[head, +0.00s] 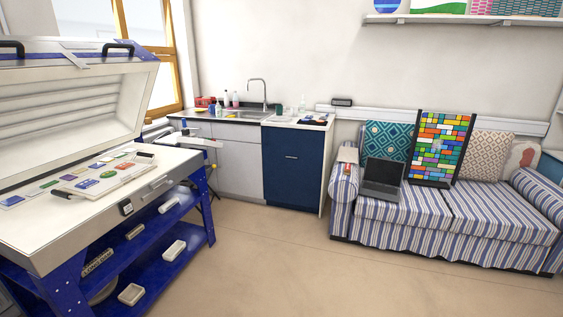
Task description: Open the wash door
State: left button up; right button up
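Under the counter at the back stands a dark blue front (291,180) with a small light handle (291,157) near its upper middle. It is shut. To its left, grey cabinet doors (238,168) below the sink (257,115) are also shut. I cannot tell from the picture which of these fronts is the wash door. Neither of my grippers is in view.
An open kiln (150,190) on a blue stand fills the left side, with glass samples on it. A striped sofa (450,240) with a laptop (382,178) stands at right. The beige floor (300,260) between them is clear.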

aim_at(293, 157)
jog(key=i+l, duration=0.1)
jog(key=i, duration=3.6)
jog(key=j+u, duration=0.05)
jog(key=j, duration=0.05)
